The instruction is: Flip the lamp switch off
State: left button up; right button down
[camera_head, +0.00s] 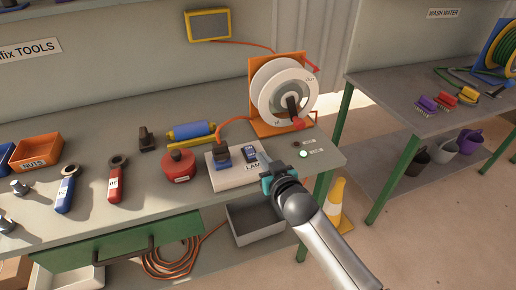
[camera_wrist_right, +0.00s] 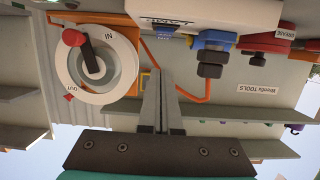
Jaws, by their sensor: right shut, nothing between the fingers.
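The white lamp box (camera_head: 230,176) lies on the workbench near its right end, its label partly covered by my right gripper. A small blue switch (camera_head: 249,153) sits on the right part of its top, beside a blue plug (camera_head: 221,154). My right gripper (camera_head: 261,157) is shut and empty, its fingertips just right of the switch. I cannot tell whether they touch it. The right wrist view is upside down and shows the box (camera_wrist_right: 190,10), part of the switch (camera_wrist_right: 163,30) and the plug (camera_wrist_right: 210,50) beyond the shut fingers. My left gripper is not in view.
A cable reel (camera_head: 283,92) stands behind the box, with an orange cord running to the plug. A red round container (camera_head: 179,166) is left of the box. Wrenches (camera_head: 115,180) lie farther left.

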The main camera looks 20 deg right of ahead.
jog(key=shift+f+v, duration=0.15)
jog(key=shift+v, duration=0.9)
jog(key=shift+f+v, duration=0.1)
jog(key=shift+v, duration=1)
jog(key=shift+f, duration=0.15)
jog(key=s+f+g+b, duration=0.1)
jog(key=s+f+g, duration=0.2)
jog(key=s+f, duration=0.5)
jog(key=s+f+n+g, duration=0.1)
jog(key=s+f+g, duration=0.15)
jog(key=f, duration=1.05)
jog(key=s+f+g+b, duration=0.1)
jog(key=s+f+g, duration=0.1)
jog(key=s+f, duration=0.6)
jog(key=s+f+g, duration=0.2)
jog(key=s+f, duration=0.3)
jog(key=s, duration=0.3)
jog(key=s+f+g+b, duration=0.1)
jog(key=s+f+g, duration=0.1)
jog(key=s+f, duration=0.4)
jog(key=s+f+n+g+b, duration=0.1)
jog(key=s+f, duration=0.4)
jog(key=s, duration=0.6)
jog(key=shift+d+f+g+h, duration=0.3)
jog(key=shift+d+g, duration=0.15)
jog(key=shift+g, duration=0.4)
